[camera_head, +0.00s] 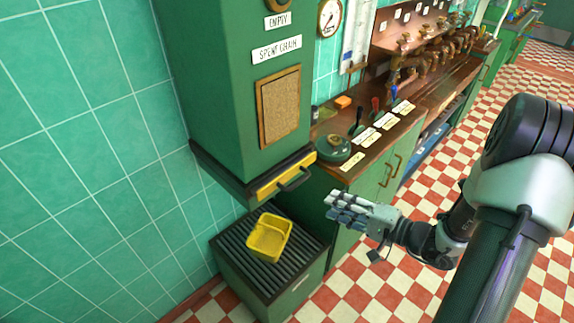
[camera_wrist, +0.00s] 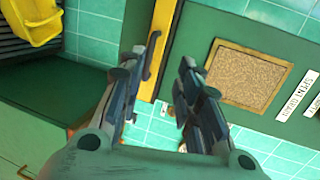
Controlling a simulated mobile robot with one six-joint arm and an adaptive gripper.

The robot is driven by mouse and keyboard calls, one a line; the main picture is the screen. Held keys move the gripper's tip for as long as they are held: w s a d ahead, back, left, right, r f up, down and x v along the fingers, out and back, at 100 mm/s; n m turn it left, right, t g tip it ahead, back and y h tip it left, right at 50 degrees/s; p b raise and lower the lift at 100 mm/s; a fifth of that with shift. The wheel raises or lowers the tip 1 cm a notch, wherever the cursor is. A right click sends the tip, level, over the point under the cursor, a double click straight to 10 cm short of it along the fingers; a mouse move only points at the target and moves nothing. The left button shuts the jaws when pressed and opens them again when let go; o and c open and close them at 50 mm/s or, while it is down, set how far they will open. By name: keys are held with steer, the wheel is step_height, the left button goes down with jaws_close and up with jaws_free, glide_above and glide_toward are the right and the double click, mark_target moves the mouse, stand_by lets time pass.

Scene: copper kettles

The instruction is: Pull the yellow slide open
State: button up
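The yellow slide (camera_head: 282,178) is a yellow front in the dark frame at the bottom of the green hopper, with a black bar handle (camera_head: 294,180). It sits flush with the frame. In the wrist view the slide (camera_wrist: 160,45) is a yellow strip beyond the fingertips, seen turned on its side. My gripper (camera_head: 332,206) is to the right of and lower than the handle in the head view, apart from it. In the wrist view my gripper (camera_wrist: 171,48) has its two fingers spread, with nothing between them. The left finger partly covers the handle area there.
A yellow tub (camera_head: 268,238) stands on a slatted green box (camera_head: 228,248) below the slide; the tub (camera_wrist: 35,20) also shows in the wrist view. A green cabinet with a wooden counter (camera_head: 375,145) stands to the right, with levers and labels. Checkered floor is free in front.

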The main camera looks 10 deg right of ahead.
steer(key=d+f+m+t+h, duration=0.1)
steer(key=d+f, duration=0.1)
steer(key=b, duration=0.2)
glide_toward(298, 181)
steer(key=x, duration=1)
steer(key=shift+w+f, duration=0.1)
steer(key=shift+f, duration=0.25)
steer(key=shift+c, duration=0.2)
jaws_close()
